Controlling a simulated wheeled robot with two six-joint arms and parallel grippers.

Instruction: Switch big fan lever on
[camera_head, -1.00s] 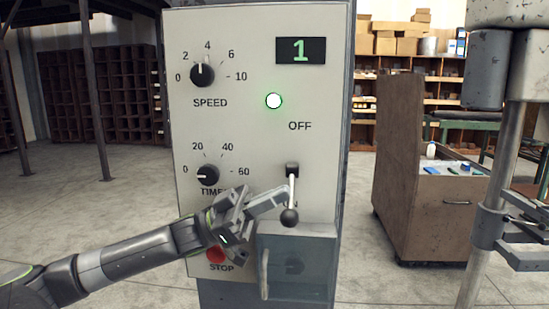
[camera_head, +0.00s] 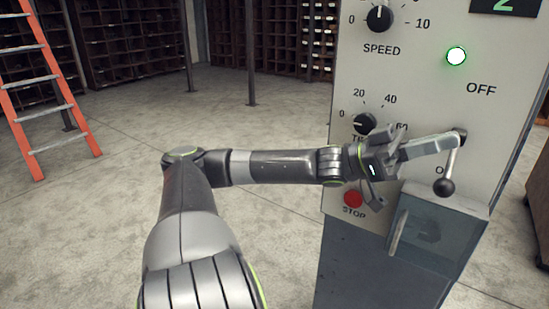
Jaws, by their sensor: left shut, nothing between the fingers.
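The lever (camera_head: 450,165) with its black ball knob (camera_head: 444,187) hangs down from a dark pivot on the grey control panel (camera_head: 400,70). The OFF label (camera_head: 481,89) is above it. A label below, partly hidden by the lever, shows only an "O". My left gripper (camera_head: 455,141) is shut and empty. Its fingertips are at the top of the lever, by the pivot; I cannot tell whether they touch. My right gripper is not in view.
The green light (camera_head: 456,56) is lit and the cut-off display (camera_head: 505,4) seems to read 2. The red STOP button (camera_head: 353,199) and a clear-fronted box (camera_head: 430,235) are below my gripper. An orange ladder (camera_head: 45,85) stands at left on open floor.

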